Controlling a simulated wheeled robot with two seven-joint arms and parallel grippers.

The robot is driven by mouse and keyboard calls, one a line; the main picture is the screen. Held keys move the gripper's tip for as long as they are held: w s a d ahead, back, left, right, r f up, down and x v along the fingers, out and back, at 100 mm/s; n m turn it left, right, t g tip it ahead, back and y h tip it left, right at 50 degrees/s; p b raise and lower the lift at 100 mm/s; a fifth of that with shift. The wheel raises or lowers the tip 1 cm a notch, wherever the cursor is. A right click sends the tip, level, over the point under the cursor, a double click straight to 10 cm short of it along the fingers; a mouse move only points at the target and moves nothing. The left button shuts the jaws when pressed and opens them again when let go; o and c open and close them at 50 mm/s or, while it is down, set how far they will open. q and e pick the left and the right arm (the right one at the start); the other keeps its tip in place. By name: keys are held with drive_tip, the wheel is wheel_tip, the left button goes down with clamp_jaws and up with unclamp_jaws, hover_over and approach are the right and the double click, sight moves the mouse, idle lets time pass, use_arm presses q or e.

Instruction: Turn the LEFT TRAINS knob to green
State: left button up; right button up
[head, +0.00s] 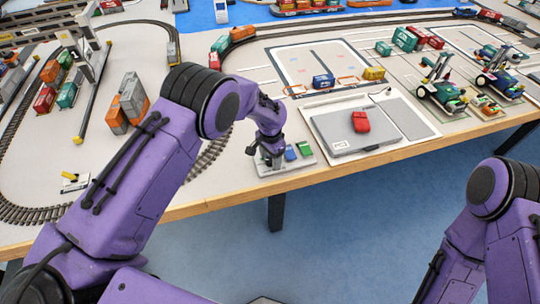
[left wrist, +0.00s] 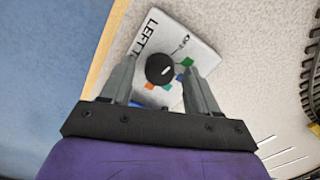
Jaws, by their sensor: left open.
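The knob (left wrist: 160,69) is round and black with a short white mark, on a pale panel (left wrist: 190,38) whose partly hidden lettering begins "LEF". Around it are a green patch (left wrist: 187,62), an orange patch (left wrist: 149,86) and other small coloured patches. My left gripper (left wrist: 160,62) is open, with one finger on each side of the knob; I cannot tell whether they touch it. In the head view my left gripper (head: 270,153) is over the panel (head: 284,168) at the table's front edge and hides the knob. My right gripper is out of view.
A grey case (head: 345,141) with a red object (head: 361,121) lies further right. Curved track (head: 210,158) runs to the left. The table's wooden edge (head: 340,166) is close.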

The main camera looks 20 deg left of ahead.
use_arm(q)
drive_tip(key=shift+s, duration=0.1)
drive_tip(key=shift+c, duration=0.9)
drive_tip(key=c, duration=0.9)
drive_tip(key=shift+o, duration=0.2)
drive_tip(key=shift+m, duration=0.3)
drive_tip(key=m, duration=0.3)
drive_tip(key=shift+b, duration=0.35)
drive_tip(key=shift+m, duration=2.1)
drive_tip(key=shift+b, duration=0.3)
